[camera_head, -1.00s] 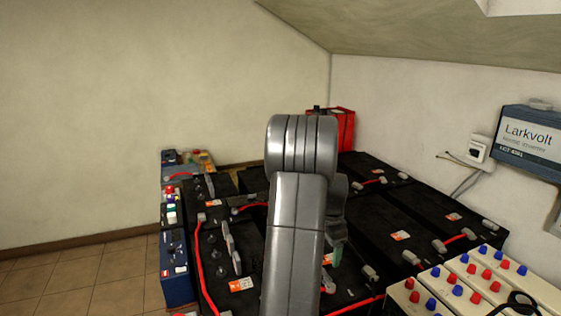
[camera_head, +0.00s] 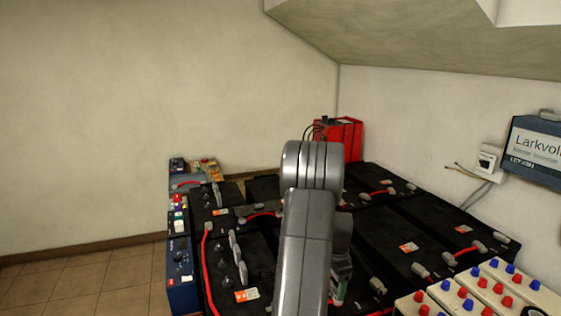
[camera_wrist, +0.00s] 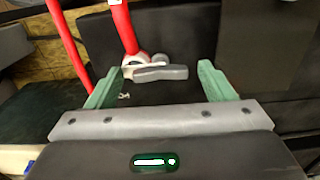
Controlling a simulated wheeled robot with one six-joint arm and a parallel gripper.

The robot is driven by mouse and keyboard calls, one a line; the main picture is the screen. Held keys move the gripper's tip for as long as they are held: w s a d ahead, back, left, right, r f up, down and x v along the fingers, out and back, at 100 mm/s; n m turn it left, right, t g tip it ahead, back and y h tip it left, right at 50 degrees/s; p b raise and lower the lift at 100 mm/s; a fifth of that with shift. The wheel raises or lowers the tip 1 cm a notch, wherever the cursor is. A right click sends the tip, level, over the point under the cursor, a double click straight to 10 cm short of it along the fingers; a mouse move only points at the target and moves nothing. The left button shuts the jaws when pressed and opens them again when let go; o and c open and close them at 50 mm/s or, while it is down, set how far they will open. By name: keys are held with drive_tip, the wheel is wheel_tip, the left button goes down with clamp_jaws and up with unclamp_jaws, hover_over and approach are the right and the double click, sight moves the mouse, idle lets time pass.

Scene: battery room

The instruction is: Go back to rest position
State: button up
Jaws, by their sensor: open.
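My gripper (camera_wrist: 161,68) shows in the wrist view with two green fingers spread apart and nothing between them. Beyond the fingers are a grey terminal clamp (camera_wrist: 160,73) and a red cable (camera_wrist: 124,28) on a black battery. I cannot tell how far the fingers are from the clamp. In the head view my grey arm rises in the centre over the battery bank, and it hides most of the gripper.
Black batteries (camera_head: 380,238) with red cables fill the centre and right. A red box (camera_head: 341,138) stands at the back. Tiled floor (camera_head: 90,285) at left is clear.

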wheel_tip(320, 180, up, 14)
wheel_tip(320, 180, down, 14)
drive_tip(key=shift+f, duration=0.1)
drive_tip(key=shift+n, duration=0.3)
drive_tip(key=n, duration=0.4)
drive_tip(key=shift+p, duration=0.35)
drive_tip(key=n+p, duration=0.1)
drive_tip(key=n, duration=0.3)
drive_tip(key=shift+n, duration=0.3)
drive_tip(key=n+p, duration=0.1)
drive_tip(key=n, duration=0.2)
drive_tip(key=n+p, duration=0.1)
drive_tip(key=n, duration=0.2)
drive_tip(key=shift+d+r, duration=0.1)
drive_tip(key=shift+r, duration=0.1)
drive_tip(key=shift+f+n+p, duration=0.1)
drive_tip(key=shift+n+p, duration=0.45)
drive_tip(key=shift+n, duration=0.85)
drive_tip(key=shift+s, duration=0.15)
